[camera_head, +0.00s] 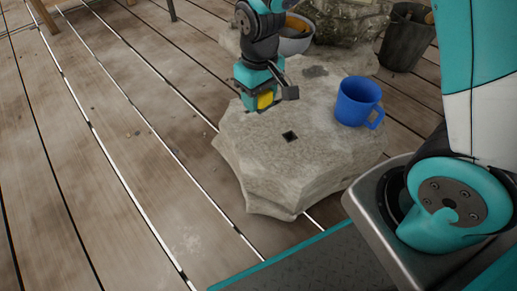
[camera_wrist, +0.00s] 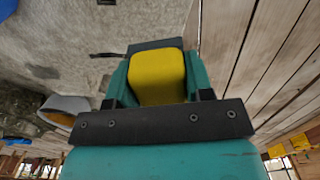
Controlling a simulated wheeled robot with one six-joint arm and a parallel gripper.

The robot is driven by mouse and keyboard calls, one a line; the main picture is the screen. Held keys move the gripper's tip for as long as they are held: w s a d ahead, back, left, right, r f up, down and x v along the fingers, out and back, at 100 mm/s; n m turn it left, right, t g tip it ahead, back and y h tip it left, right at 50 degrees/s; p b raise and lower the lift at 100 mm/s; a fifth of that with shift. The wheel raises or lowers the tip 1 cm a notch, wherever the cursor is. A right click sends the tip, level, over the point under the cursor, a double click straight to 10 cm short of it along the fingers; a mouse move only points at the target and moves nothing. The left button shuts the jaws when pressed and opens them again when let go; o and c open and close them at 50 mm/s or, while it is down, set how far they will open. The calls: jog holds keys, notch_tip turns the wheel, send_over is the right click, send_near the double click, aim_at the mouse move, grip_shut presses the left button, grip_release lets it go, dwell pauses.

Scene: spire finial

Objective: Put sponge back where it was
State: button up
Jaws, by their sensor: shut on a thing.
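The sponge is a yellow block (camera_wrist: 158,78), held between the teal fingers of my gripper (camera_wrist: 157,72) in the wrist view. In the head view the yellow sponge (camera_head: 265,99) shows partly, between the fingers of my gripper (camera_head: 264,93). My gripper is shut on it near the left edge of the pale stone block (camera_head: 290,170). I cannot tell whether the sponge touches the stone. The sponge's lower part is hidden in the head view.
A blue mug (camera_head: 356,102) stands on the stone's right side. Behind are a grey bowl (camera_head: 296,44), partly hidden by my arm, and a dark bucket (camera_head: 406,40).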

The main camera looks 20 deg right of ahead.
aim_at(259, 148)
notch_tip(259, 148, down, 17)
jog(key=b, duration=0.8)
jog(key=o, duration=1)
jog(key=shift+f, duration=0.1)
